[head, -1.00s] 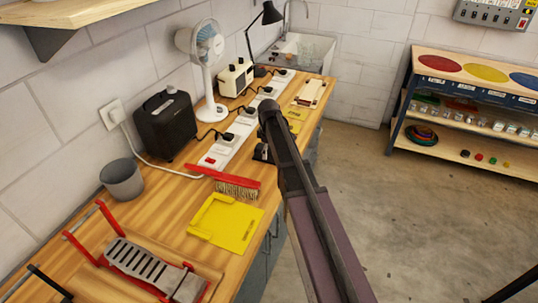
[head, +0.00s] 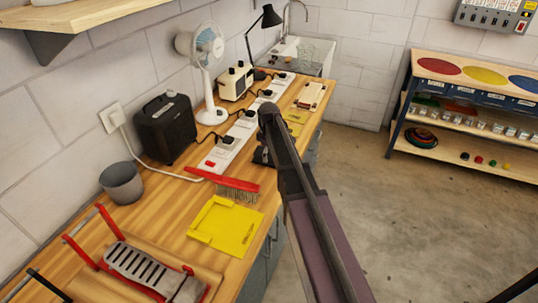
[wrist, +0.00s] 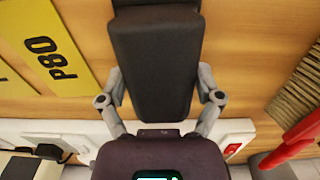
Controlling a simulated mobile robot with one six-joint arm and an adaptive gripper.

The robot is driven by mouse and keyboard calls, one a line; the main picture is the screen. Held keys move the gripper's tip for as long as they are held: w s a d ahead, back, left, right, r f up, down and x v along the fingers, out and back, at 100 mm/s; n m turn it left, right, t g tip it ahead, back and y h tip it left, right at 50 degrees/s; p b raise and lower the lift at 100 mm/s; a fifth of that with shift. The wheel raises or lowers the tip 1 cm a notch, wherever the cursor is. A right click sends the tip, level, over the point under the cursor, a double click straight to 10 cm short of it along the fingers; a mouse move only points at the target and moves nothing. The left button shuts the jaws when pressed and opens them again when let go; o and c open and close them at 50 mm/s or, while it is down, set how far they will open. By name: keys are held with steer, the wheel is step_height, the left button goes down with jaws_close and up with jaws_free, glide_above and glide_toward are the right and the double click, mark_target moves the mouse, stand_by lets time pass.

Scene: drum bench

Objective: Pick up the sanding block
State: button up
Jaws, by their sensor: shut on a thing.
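In the wrist view, my gripper (wrist: 160,98) has its two grey fingers closed on either side of a dark, long block (wrist: 155,50), which looks like the sanding block. The block lies over the wooden bench top; I cannot tell whether it touches the wood. In the head view, my gripper (head: 262,157) is mostly hidden behind my arm, at the bench's right edge beside the power strip. The block cannot be made out clearly there.
A red-handled brush (head: 223,183) and a yellow sheet (head: 230,226) lie nearer on the bench. A yellow P80 sheet (wrist: 55,45) lies left of the block in the wrist view. The white power strip (head: 230,146) runs along the wall side. Open floor lies to the right.

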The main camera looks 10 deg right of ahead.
steer(key=shift+r+p, duration=1.4)
steer(key=shift+r, duration=0.1)
steer(key=s+d, duration=0.2)
steer(key=s, duration=0.3)
steer(key=s+d+r+p, duration=0.1)
steer(key=s+d, duration=0.1)
steer(key=s, duration=0.3)
steer(key=s+d+r, duration=0.1)
steer(key=s+d, duration=0.1)
steer(key=s, duration=0.3)
steer(key=shift+p, duration=0.4)
steer(key=shift+f, duration=0.1)
